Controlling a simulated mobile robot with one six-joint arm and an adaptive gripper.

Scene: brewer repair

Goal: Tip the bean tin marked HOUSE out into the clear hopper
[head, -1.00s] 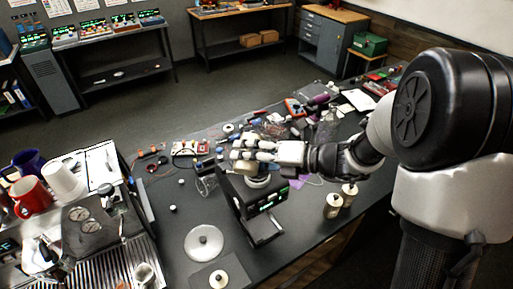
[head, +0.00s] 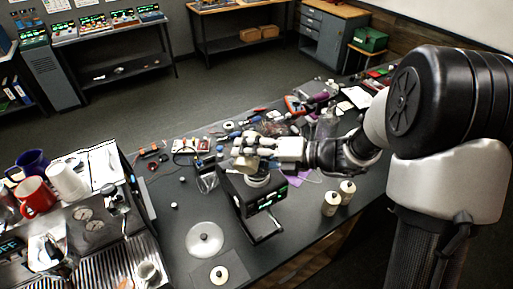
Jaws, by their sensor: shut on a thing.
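My gripper (head: 243,148) is above the black grinder-like machine (head: 250,197) on the dark workbench. It is shut on a small beige tin (head: 243,163), which appears tilted over the machine's top. The fingers hide much of the tin, and no marking on it can be read. A pale round opening (head: 258,180) shows on the machine's top, just below the tin. The clear hopper walls are hard to make out, and I cannot tell whether beans are falling. Two other cream tins, one in front (head: 330,204) and one behind (head: 347,191), stand upright to the right; their labels are unreadable.
A round translucent lid (head: 205,239) and a smaller pale disc (head: 219,274) lie at the front left. An espresso machine (head: 95,232) with cups stands at the left. Tools and parts (head: 200,146) clutter the bench behind the gripper.

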